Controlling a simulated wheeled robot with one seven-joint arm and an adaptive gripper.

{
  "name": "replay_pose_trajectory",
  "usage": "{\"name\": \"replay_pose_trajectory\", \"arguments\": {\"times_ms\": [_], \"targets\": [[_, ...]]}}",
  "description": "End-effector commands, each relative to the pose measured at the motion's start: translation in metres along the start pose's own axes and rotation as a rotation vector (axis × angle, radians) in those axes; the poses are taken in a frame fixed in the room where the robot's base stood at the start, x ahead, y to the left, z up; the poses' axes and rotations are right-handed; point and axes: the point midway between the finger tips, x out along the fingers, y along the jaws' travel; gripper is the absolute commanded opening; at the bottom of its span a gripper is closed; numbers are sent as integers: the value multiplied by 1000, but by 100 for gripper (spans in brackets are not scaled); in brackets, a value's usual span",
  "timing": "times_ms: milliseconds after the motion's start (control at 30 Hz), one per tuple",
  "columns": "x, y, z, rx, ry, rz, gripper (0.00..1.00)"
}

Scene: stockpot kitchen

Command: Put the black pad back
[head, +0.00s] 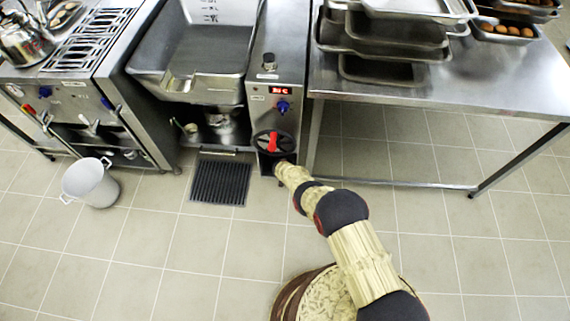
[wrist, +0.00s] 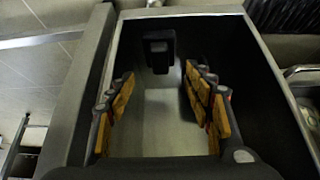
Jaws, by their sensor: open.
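In the wrist view a small black block (wrist: 160,46), possibly the black pad, sits at the far end of a dark-walled, open box-like recess (wrist: 262,95). My gripper (wrist: 160,80) is open, its yellow-padded fingers apart on either side of the recess. The block lies beyond the fingertips, in line with the gap, and nothing is between the fingers. In the head view my arm reaches to the foot of the steel control column (head: 276,75), just below a black handwheel with a red grip (head: 273,141). My fingers and the block cannot be made out there.
A dark ridged floor grate (head: 220,182) lies left of the column's foot. A white pot (head: 90,184) stands on the floor further left. A steel table (head: 440,92) with stacked pans is on the right. The tiled floor in front is clear.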

Motion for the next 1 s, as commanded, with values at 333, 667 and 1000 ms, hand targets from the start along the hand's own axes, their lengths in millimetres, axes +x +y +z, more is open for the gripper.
{"name": "replay_pose_trajectory", "arguments": {"times_ms": [333,667,1000], "targets": [[-31,0,0,-1,0,0,52],[-31,0,1,-1,0,1,52],[-31,0,1,-1,-1,1,52]]}}
